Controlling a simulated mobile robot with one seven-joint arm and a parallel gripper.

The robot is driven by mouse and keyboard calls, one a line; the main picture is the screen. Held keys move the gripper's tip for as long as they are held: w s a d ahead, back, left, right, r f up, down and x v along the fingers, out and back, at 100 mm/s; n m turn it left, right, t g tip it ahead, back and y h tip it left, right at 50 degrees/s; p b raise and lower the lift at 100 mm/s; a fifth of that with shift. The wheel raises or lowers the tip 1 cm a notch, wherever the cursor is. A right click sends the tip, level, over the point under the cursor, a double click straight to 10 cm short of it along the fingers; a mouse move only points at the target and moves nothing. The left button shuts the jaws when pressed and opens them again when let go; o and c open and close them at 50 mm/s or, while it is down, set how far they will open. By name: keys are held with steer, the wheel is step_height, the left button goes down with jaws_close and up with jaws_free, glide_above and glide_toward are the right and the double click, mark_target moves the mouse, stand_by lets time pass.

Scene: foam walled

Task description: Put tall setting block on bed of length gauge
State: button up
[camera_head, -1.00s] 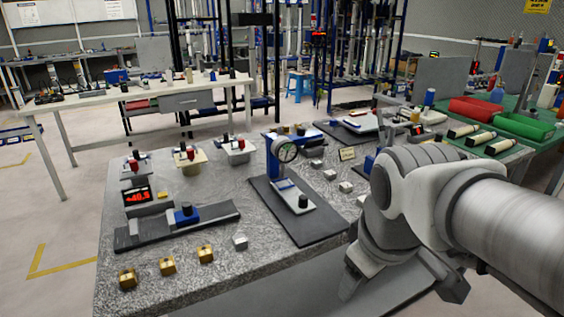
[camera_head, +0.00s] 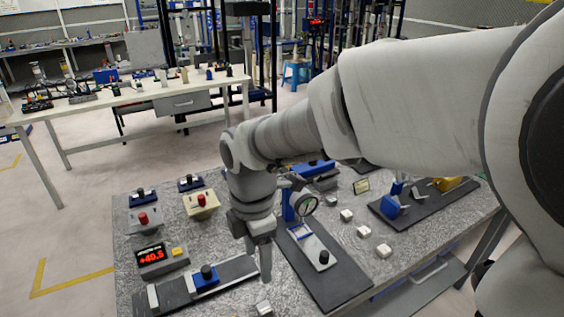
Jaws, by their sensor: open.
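The length gauge appears to be the long dark bed (camera_head: 237,271) at the table's front left, with a grey end stop (camera_head: 152,297) and a blue carriage (camera_head: 205,278) with a black knob. A red readout (camera_head: 151,256) shows about +40.5 behind it. My gripper (camera_head: 257,262) points down, open, over or beside the bed's right end; nothing shows between its fingers. A small grey block (camera_head: 264,307) is on the table just below it, near the bottom edge. I cannot tell which block is the tall setting block. The brass blocks are out of view.
A dial gauge stand (camera_head: 322,262) on a dark plate is close to my gripper's right. Several small silver blocks (camera_head: 364,231) lie right of it. My arm hides the table's back middle.

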steer(key=b, duration=0.2)
glide_above(264, 308)
steer(key=f, duration=1.1)
steer(key=shift+s+a, duration=0.15)
steer(key=shift+s, duration=0.05)
steer(key=shift+w+d+f+b, duration=0.1)
steer(key=shift+f+b, duration=0.35)
steer(key=shift+f, duration=1.15)
steer(key=shift+w+d+f+b, duration=0.1)
steer(key=shift+f+b, duration=0.3)
steer(key=shift+f, duration=1.2)
jaws_close()
